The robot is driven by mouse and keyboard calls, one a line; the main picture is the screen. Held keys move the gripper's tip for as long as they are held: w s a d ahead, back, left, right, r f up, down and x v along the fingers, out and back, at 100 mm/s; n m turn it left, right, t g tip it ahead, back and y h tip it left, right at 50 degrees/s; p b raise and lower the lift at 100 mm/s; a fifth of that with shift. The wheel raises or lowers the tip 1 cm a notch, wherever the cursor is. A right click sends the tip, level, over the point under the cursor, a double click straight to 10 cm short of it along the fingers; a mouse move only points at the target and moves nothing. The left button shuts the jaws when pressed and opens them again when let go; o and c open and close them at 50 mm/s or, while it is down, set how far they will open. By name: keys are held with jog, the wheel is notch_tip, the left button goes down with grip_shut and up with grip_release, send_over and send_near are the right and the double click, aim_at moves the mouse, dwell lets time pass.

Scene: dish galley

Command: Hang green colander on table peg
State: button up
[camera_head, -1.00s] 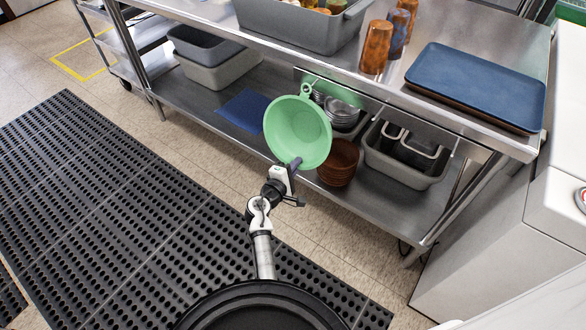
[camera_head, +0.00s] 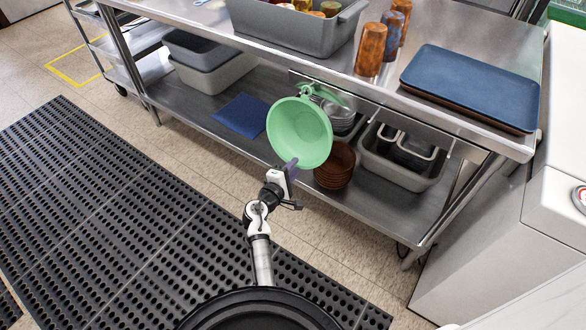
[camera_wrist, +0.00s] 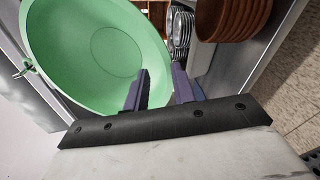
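The green colander (camera_head: 299,128) is tilted in front of the table's front edge, its hollow side facing me. Its loop (camera_head: 304,90) is at the top, close to the metal plate under the table edge; whether the peg passes through it is not clear. My gripper (camera_head: 292,164) is at the colander's lower rim. In the wrist view, the colander (camera_wrist: 95,50) fills the upper left. My gripper's fingers (camera_wrist: 160,88) stand apart with a visible gap; one overlaps the bowl, the other is by the rim. A small dark metal piece shows at the far left rim.
The steel table carries a blue tray (camera_head: 470,88), several tumblers (camera_head: 371,50) and a grey bin (camera_head: 290,32). Its lower shelf holds brown bowls (camera_head: 335,166), a grey tub (camera_head: 402,180) and a blue cloth (camera_head: 240,115). A white appliance (camera_head: 490,220) stands at right; a black mat (camera_head: 90,200) covers the left floor.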

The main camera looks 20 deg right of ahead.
jog(key=b+v, duration=0.1)
jog(key=v, duration=1.2)
jog(key=shift+s+a, duration=0.25)
jog(key=shift+s, duration=0.05)
jog(key=shift+r, duration=0.15)
